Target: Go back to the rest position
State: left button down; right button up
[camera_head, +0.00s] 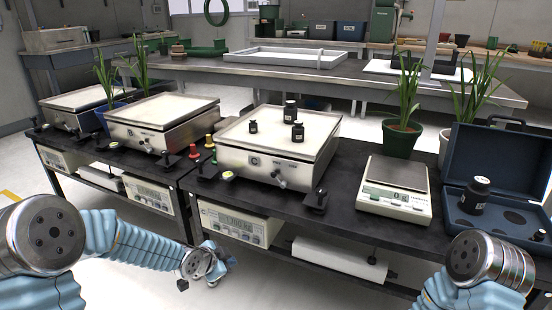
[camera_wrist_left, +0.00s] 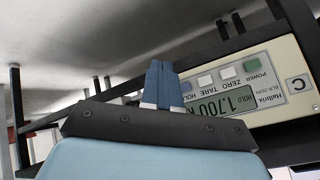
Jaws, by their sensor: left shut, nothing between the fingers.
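My left gripper (camera_head: 220,262) hangs in front of the table's front edge, below the tabletop, beside the lower shelf. It is shut and empty. In the left wrist view the two blue fingers (camera_wrist_left: 162,84) are together, in front of the scale C display unit (camera_wrist_left: 240,95), which appears upside down and reads about 1.700. I cannot tell whether they touch it. My right arm (camera_head: 490,275) shows at the lower right, but its gripper is out of view.
Platform scale C (camera_head: 235,137) carries three black weights (camera_head: 290,110). Scale B (camera_head: 160,110) is empty. A small scale (camera_head: 397,170) reads 0 g. An open blue case (camera_head: 500,150) holds a black weight (camera_head: 475,195). Potted plants (camera_head: 402,137) stand behind. The table edge and shelf are close to my left gripper.

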pick_arm(q)
jog(key=s+d+f+n+g, duration=0.3)
jog(key=s+f+n, duration=0.3)
jog(key=s+f, duration=0.5)
jog(key=s+d+f+n+g, duration=0.25)
jog(key=s+f+n, duration=0.55)
jog(key=s, duration=0.4)
jog(key=s+r+g+p, duration=0.1)
jog(key=s+r+p, duration=0.2)
jog(key=r+p, duration=0.7)
jog(key=p, duration=0.2)
jog(key=shift+d+r+p, duration=0.25)
jog(key=shift+d+p, duration=0.05)
jog(key=shift+p, duration=0.05)
jog(key=shift+g, duration=0.25)
